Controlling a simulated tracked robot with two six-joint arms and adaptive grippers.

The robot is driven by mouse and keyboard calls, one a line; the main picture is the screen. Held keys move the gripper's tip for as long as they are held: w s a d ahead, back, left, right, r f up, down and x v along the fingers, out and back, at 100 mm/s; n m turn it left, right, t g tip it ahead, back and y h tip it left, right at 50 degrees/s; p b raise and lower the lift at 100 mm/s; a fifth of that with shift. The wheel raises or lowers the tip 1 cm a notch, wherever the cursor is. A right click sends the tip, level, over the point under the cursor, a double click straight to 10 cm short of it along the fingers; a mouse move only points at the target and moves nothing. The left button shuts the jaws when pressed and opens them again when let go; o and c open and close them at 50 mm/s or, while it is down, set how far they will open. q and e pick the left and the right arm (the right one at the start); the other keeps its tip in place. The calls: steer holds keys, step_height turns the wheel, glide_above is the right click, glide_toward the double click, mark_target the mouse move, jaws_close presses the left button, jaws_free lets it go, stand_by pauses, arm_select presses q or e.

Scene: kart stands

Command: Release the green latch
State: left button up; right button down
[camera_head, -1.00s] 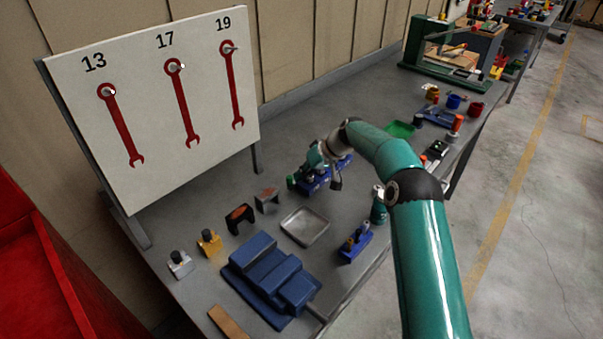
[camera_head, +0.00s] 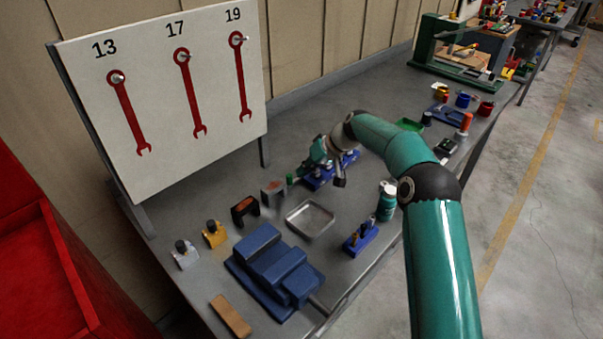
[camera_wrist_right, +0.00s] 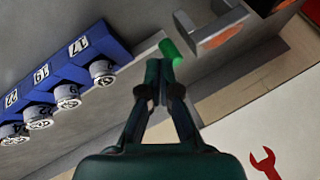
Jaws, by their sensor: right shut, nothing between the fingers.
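The green latch (camera_head: 290,179) shows as a small green knob on the bench near the left end of a blue socket rack (camera_head: 321,180). In the right wrist view the latch (camera_wrist_right: 170,49) is a short green cylinder just beyond my fingertips. My right gripper (camera_wrist_right: 161,68) is shut and empty, its tips together beside the latch. I cannot tell whether they touch it. In the head view my right gripper (camera_head: 307,169) is over the rack's left end, partly hidden by its own wrist. My left gripper is out of view.
Numbered sockets (camera_wrist_right: 67,96) stand along the rack. A grey bracket with an orange face (camera_wrist_right: 214,32) is close to the latch. A metal tray (camera_head: 310,219), a green bottle (camera_head: 387,203) and a blue stepped block (camera_head: 270,268) are nearer. The wrench board (camera_head: 170,105) stands behind left.

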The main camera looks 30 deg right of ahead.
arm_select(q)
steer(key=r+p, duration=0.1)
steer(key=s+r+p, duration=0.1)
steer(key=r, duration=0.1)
arm_select(e)
steer(key=v, duration=0.7)
steer(key=shift+s+d+r, duration=0.2)
steer(key=shift+d, duration=0.1)
